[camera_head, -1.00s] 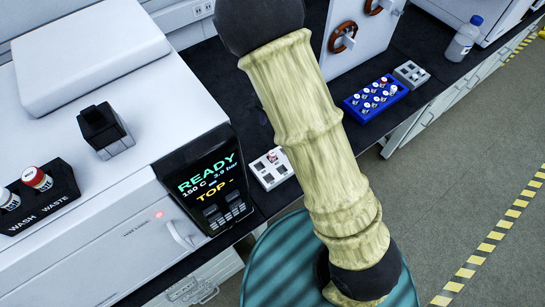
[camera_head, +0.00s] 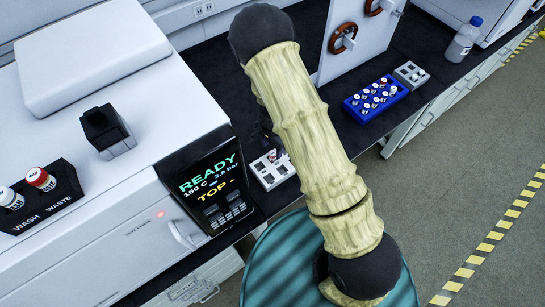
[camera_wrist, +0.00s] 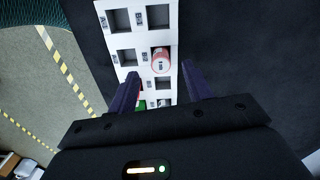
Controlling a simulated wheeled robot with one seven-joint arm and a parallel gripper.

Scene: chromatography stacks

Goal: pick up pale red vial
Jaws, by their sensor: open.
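The pale red vial (camera_wrist: 161,61) stands in one hole of a white rack (camera_wrist: 122,40) in the wrist view. Its pinkish cap has a white label on top. My gripper (camera_wrist: 160,80) is open, its two dark fingers pointing at the rack, one on each side of the vial's column. The fingers hold nothing. I cannot tell how high they are above the rack. In the head view the white rack (camera_head: 264,178) lies on the dark bench with a small vial (camera_head: 272,155) in it. My gripper is hidden there behind my arm.
A blue rack (camera_head: 354,111) with several vials and a small grey rack (camera_head: 411,72) stand farther right. A white instrument (camera_head: 150,195) with a lit screen stands left of the white rack. A plastic bottle (camera_head: 463,43) stands at the back right.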

